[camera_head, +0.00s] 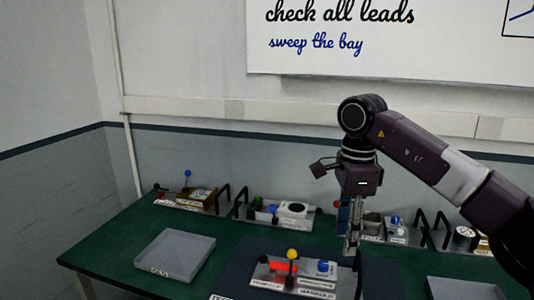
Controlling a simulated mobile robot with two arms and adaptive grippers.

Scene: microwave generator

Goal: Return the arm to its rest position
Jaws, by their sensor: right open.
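My right arm (420,152) comes in from the right edge, bends at a raised joint and points its gripper straight down. My right gripper (351,246) is open, with its fingers close together in this view and nothing seen between them. I cannot tell whether the fingertips touch anything. My left gripper is not in view.
The green table (110,255) bears a grey tray (175,256) at left and another (464,289) at right. Handled trays of parts line the back, including one with a white device (292,210). A dark mat (240,281) lies in front. Free room is above the left half.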

